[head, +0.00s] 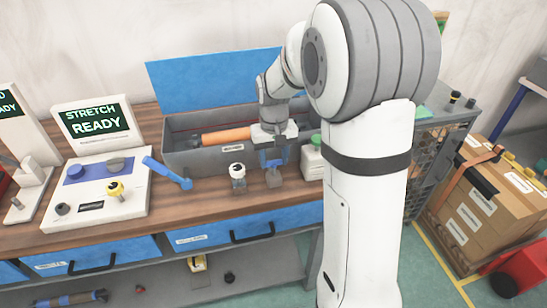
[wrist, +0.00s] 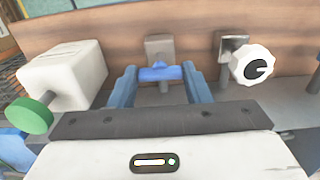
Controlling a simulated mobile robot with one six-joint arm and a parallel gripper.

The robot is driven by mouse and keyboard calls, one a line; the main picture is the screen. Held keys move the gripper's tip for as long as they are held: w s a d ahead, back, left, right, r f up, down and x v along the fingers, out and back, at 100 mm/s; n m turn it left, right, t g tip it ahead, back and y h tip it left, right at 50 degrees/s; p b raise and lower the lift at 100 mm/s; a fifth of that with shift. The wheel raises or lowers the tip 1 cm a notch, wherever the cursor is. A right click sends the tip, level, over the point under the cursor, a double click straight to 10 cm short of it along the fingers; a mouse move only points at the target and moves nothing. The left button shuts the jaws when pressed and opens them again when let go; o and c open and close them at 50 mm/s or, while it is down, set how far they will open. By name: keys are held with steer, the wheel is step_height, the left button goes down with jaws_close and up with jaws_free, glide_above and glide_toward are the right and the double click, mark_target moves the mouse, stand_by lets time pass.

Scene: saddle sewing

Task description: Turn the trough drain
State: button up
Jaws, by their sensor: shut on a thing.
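The grey trough (head: 185,158) stands on the wooden bench with its blue lid raised and an orange roll inside. Its drain has a grey mount (wrist: 159,47) and a blue cross handle (wrist: 160,73), centred in the wrist view. In the head view the drain's grey lower part (head: 273,179) shows beneath my gripper (head: 273,160). In the wrist view my gripper (wrist: 161,84) has one blue finger on each side of the handle and is shut on it. The fingers hide the handle in the head view.
A white dial knob (head: 238,171) is close beside the drain, also in the wrist view (wrist: 252,66).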

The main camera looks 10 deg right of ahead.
mark_target(274, 160)
stand_by(0.4)
steer(key=o, duration=1)
step_height(274, 160, up, 8)
steer(key=shift+f, duration=0.1)
steer(key=s+t, duration=0.1)
steer(key=s, duration=1.3)
steer(key=s+t, duration=0.1)
steer(key=s, duration=0.6)
steer(key=shift+s+a+f+t, duration=0.1)
steer(key=shift+s+f+t, duration=0.05)
steer(key=shift+f+t, duration=0.2)
